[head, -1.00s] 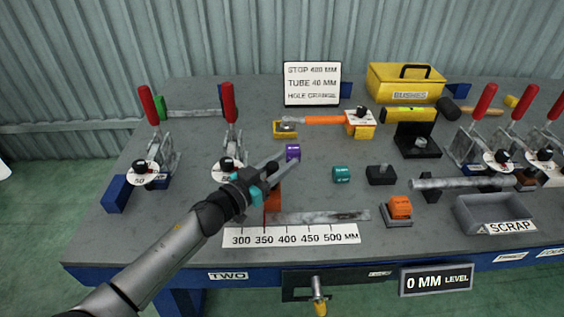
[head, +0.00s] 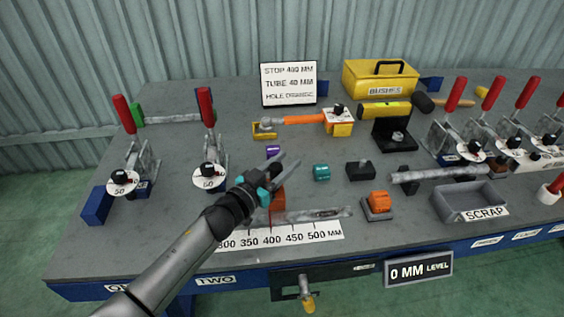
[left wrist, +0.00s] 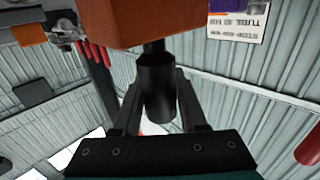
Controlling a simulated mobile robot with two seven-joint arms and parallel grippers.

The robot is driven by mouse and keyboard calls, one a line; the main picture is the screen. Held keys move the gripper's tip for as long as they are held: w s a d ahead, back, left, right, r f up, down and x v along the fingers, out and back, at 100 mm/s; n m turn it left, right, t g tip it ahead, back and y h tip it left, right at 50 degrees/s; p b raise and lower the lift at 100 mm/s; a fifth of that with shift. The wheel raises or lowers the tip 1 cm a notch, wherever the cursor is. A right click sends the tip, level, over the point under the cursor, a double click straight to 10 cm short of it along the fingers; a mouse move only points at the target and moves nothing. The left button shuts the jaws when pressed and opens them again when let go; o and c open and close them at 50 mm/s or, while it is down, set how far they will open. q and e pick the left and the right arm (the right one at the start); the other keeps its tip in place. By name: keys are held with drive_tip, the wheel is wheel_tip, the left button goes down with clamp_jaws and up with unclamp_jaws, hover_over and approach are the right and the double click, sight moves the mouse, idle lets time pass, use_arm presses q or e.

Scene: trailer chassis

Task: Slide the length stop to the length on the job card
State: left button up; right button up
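The length stop is an orange-red block (head: 278,200) on the rail (head: 318,214) above the white length scale (head: 300,234). Its thin red pointer stands at about the 400 mark. My left gripper (head: 280,168) is at the stop. In the left wrist view the stop's orange body (left wrist: 135,20) is at the top, and its black knob (left wrist: 157,90) sits between my fingers, which appear closed on it. The job card (head: 288,84) at the back reads "STOP 400 MM" and "TUBE 40 MM"; its last line is unclear. My right gripper is not in view.
A purple block (head: 272,150), a teal block (head: 321,172) and a black block (head: 360,170) lie behind the rail. Red-handled clamps (head: 208,150) stand left and right. The scrap tray (head: 450,213) and an orange-topped block (head: 379,203) are to the right.

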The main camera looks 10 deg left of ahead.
use_arm(q)
drive_tip(key=o, duration=0.4)
drive_tip(key=shift+c, duration=0.2)
drive_tip(key=shift+s+a, duration=0.1)
drive_tip(key=shift+s+a, duration=0.1)
drive_tip(key=shift+s, duration=0.1)
drive_tip(key=p+v, duration=0.2)
drive_tip(key=v, duration=1.2)
drive_tip(key=shift+s, duration=0.3)
drive_tip(key=shift+a, duration=0.1)
